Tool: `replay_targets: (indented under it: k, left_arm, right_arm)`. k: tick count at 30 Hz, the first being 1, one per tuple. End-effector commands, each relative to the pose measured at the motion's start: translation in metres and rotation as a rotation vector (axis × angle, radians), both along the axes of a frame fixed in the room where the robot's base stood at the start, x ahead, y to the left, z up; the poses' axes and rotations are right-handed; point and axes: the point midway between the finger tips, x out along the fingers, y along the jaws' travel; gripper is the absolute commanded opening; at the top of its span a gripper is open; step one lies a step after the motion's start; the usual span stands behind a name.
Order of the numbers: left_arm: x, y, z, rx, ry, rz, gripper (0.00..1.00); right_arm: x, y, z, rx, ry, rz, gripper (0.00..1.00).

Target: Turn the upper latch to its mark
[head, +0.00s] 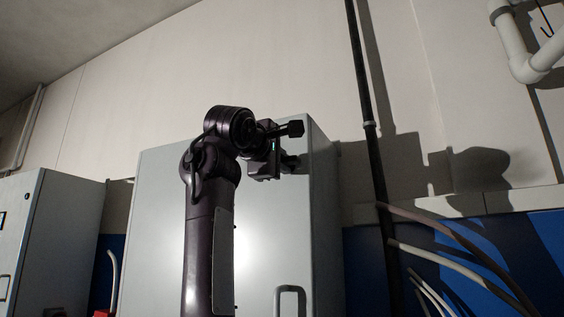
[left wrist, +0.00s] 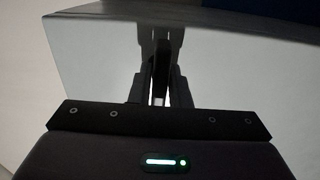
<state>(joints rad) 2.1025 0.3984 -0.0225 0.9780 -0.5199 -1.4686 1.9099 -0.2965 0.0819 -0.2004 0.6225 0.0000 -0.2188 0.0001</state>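My left gripper (head: 284,163) is at the upper right part of a tall pale grey cabinet (head: 180,215), close to its front face. In the left wrist view its two dark fingers (left wrist: 160,80) point at the pale panel with a narrow gap between them. A thin dark upright piece (left wrist: 153,68) shows in the gap; it may be the upper latch, but I cannot tell whether the fingers touch it. In the head view my arm hides this spot, and no latch mark can be made out. My right gripper is not in view.
A loop-shaped handle (head: 290,291) sits lower on the cabinet front. A second grey cabinet (head: 50,240) stands at the left. A dark vertical pipe (head: 369,130) and several pale cables (head: 460,245) are to the right. White pipes (head: 520,50) run at the upper right.

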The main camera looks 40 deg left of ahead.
Motion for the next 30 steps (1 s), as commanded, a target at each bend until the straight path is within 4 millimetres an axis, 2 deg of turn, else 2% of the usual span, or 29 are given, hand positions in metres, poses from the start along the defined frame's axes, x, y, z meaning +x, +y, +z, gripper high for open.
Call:
replay_targets:
  k: [1, 3, 17, 30]
  left_arm:
    - [-0.0001, 0.0000, 0.0001, 0.000, 0.000, 0.000, 0.10]
    - [-0.0001, 0.0000, 0.0000, 0.000, 0.000, 0.000, 0.01]
    - [0.0003, -0.0002, -0.0006, 0.064, 0.022, 0.000, 0.00]
    - [0.0004, 0.0000, -0.0005, 0.400, 0.130, 0.000, 0.00]
  right_arm:
    - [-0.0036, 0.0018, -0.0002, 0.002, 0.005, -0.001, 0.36]
    - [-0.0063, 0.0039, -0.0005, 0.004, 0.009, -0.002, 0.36]
    - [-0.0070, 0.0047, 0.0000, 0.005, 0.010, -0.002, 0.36]
    - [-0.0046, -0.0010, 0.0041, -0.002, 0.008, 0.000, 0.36]
